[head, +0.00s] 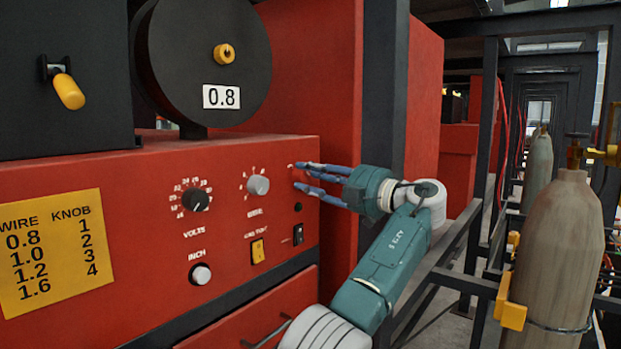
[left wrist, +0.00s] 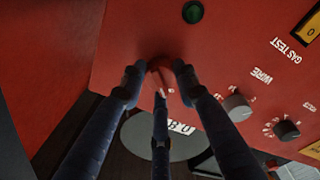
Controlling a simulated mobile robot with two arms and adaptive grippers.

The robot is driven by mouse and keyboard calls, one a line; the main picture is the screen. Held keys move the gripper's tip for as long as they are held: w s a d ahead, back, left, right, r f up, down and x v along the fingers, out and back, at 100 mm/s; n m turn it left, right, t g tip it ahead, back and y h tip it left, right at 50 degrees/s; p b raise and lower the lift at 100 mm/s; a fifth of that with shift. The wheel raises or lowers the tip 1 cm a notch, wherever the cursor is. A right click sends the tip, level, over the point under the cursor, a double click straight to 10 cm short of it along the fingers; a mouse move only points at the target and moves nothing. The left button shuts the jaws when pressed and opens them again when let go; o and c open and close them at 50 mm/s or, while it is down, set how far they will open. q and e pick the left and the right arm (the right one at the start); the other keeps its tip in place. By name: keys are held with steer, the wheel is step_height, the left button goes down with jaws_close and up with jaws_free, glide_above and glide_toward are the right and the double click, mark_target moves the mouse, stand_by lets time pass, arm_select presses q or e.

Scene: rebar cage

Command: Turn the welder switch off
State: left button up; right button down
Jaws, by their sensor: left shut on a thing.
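The welder's red front panel (head: 110,175) fills the left of the head view. My left gripper (head: 298,176) is at the panel's upper right, its blue fingers pointing left against the face. In the left wrist view my left gripper (left wrist: 158,80) is shut on a small red knob (left wrist: 160,66), with fingers on both sides of it and a third finger behind. The fingers hide most of the knob in the head view, and its turned position cannot be read. My right gripper is not in view.
Beside the red knob is a round green lamp or button (left wrist: 192,12). A grey knob (head: 258,185), a black volts knob (head: 196,200) and a yellow rocker switch (head: 257,250) are close by. A grey gas cylinder (head: 560,250) and dark metal rails stand at the right.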

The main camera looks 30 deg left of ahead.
arm_select(q)
steer(key=shift+f, duration=0.1)
steer(key=o, duration=1.1)
steer(key=shift+o, duration=0.3)
steer(key=shift+s, duration=0.1)
steer(key=s+d, duration=0.1)
steer(key=d, duration=1.1)
steer(key=shift+f, duration=0.35)
